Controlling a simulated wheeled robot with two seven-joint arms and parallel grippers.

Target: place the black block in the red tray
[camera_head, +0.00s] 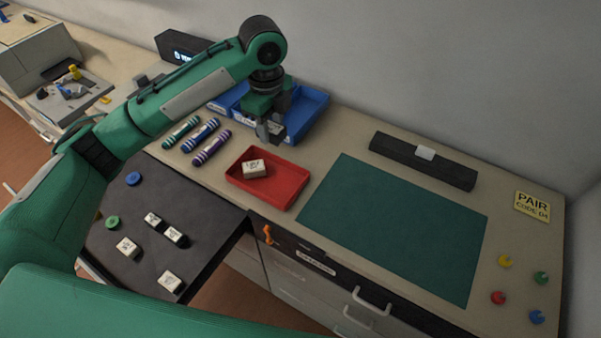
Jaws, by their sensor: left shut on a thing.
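A white block (253,169) with dark marks lies in the red tray. Two white blocks lie there too, one (127,247) at left and one (171,282) nearer the front. My right gripper is not in view.
Three striped cartridges (212,147) lie left of the red tray. Blue bins (312,108) stand behind it. A green mat (395,225) lies to the right, with a black bar (423,161) behind it. Coloured discs (498,298) lie at far right.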

